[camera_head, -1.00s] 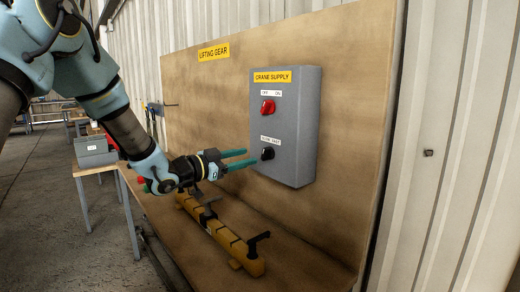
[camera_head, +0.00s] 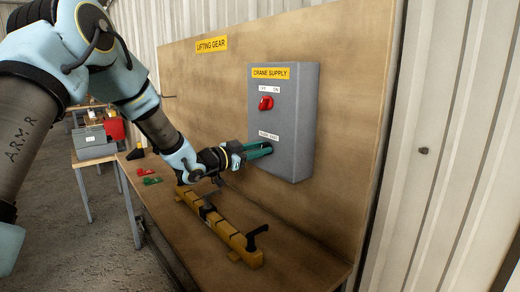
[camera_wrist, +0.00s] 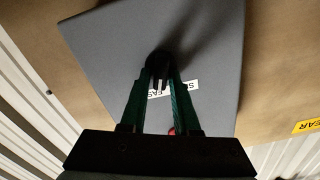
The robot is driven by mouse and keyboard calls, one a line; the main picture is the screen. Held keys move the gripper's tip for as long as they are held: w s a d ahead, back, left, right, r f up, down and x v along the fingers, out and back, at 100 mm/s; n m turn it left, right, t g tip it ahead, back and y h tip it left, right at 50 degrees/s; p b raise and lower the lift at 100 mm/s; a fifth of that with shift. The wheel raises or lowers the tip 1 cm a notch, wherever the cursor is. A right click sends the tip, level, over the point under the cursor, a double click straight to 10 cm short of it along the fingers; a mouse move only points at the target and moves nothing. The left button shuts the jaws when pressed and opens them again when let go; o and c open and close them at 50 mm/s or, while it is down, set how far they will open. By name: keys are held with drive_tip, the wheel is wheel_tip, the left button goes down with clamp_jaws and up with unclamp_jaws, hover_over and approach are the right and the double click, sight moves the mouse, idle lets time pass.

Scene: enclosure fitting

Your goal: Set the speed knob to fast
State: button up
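The black speed knob (camera_wrist: 160,61) sits low on the grey crane supply box (camera_head: 302,110), by the slow/fast label (camera_head: 269,136). The label (camera_wrist: 187,86) is partly covered by a finger in the wrist view. My gripper (camera_head: 267,148) reaches the box at knob height. In the wrist view its two green fingers (camera_wrist: 161,75) are apart, with their tips on either side of the knob. Whether they press on it cannot be seen. The fingers hide the knob in the head view, and which way it points cannot be told.
A red off/on switch (camera_head: 266,103) sits above on the same box. A yellow lifting beam (camera_head: 224,232) with black fittings lies on the bench (camera_head: 300,262) below my gripper. Red and green items (camera_head: 149,175) and a grey toolbox (camera_head: 92,140) are at the left.

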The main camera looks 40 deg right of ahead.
clamp_jaws()
drive_tip(key=m+b, duration=0.2)
drive_tip(key=b, duration=0.3)
drive_tip(key=shift+f+b, duration=0.15)
drive_tip(key=shift+b, duration=0.2)
drive_tip(key=shift+o, duration=1.9)
unclamp_jaws()
drive_tip(key=shift+a, duration=0.15)
drive_tip(key=a+b, duration=0.3)
drive_tip(key=a, duration=0.7)
drive_tip(key=shift+w+a, duration=0.25)
drive_tip(key=shift+a, duration=0.05)
